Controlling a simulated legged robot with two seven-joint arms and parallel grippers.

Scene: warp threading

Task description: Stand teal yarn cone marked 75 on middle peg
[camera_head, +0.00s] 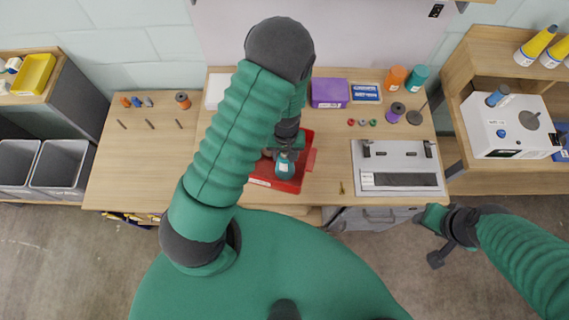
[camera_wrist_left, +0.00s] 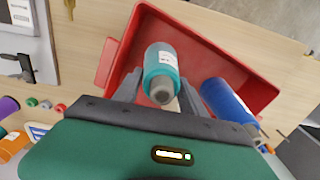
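The teal yarn cone (camera_head: 285,168) is in the red tray (camera_head: 310,158) on the table, below my left gripper (camera_head: 287,146). In the left wrist view the teal cone (camera_wrist_left: 161,66) has its grey tip toward the camera and a white label; its number is not readable. The fingers of my left gripper (camera_wrist_left: 160,85) flank it closely; I cannot tell whether they touch it. Three thin pegs stand at the table's left, with the middle peg (camera_head: 150,124) bare. My right gripper (camera_head: 437,237) is in front of the table's right side, its fingers apart and empty.
A blue cone (camera_wrist_left: 228,102) lies beside the teal one in the tray. Small spools (camera_head: 136,101) and an orange spool (camera_head: 182,100) stand behind the pegs. A purple box (camera_head: 330,93) stands behind the tray. The wood around the pegs is clear.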

